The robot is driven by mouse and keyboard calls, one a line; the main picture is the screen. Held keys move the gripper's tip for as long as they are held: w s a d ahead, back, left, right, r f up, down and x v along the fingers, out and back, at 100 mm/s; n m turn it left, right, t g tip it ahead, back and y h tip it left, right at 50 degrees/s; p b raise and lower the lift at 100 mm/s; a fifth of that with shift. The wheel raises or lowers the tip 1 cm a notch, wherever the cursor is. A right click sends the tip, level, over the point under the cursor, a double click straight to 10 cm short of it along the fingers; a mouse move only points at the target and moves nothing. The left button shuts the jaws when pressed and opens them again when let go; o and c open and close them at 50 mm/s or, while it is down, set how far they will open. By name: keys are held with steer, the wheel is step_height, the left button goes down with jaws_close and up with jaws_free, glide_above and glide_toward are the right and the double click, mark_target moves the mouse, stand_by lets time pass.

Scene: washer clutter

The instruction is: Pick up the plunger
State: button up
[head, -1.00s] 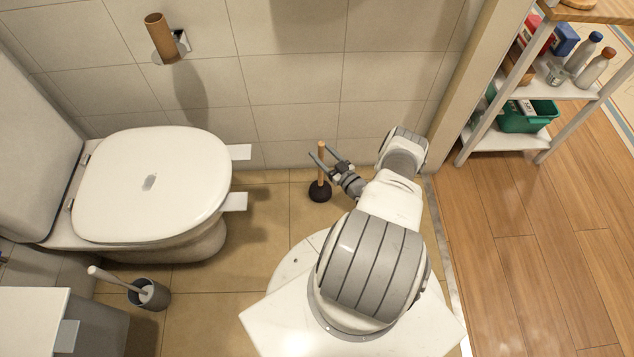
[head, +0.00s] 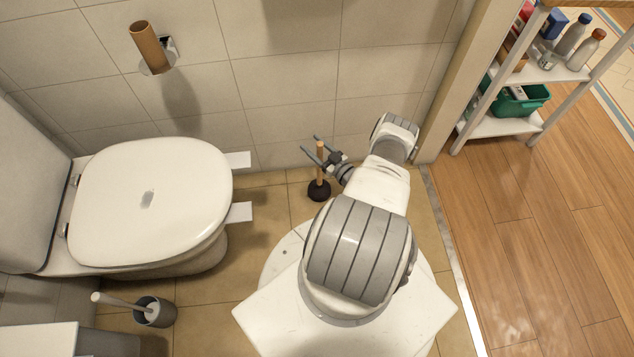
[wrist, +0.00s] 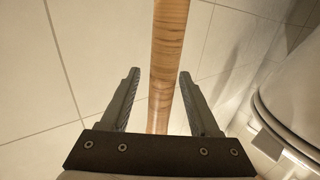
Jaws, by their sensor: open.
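The plunger (head: 319,190) stands upright on the tiled floor near the back wall, with a dark rubber cup and a wooden handle. My gripper (head: 312,148) is open at the upper part of the handle. In the wrist view, the wooden handle (wrist: 169,60) runs from the top edge down between the two open fingers of my gripper (wrist: 157,75). A gap shows on each side of the handle, and neither finger appears to touch it.
A toilet (head: 150,200) with a closed lid stands to the left. A toilet brush in its holder (head: 155,312) is at the lower left. A paper roll holder (head: 150,48) is on the tiled wall. A shelf (head: 500,125) with bottles stands at the right beyond the wall edge.

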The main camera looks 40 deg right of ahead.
jaws_close()
steer(key=shift+r, duration=0.15)
stand_by(0.4)
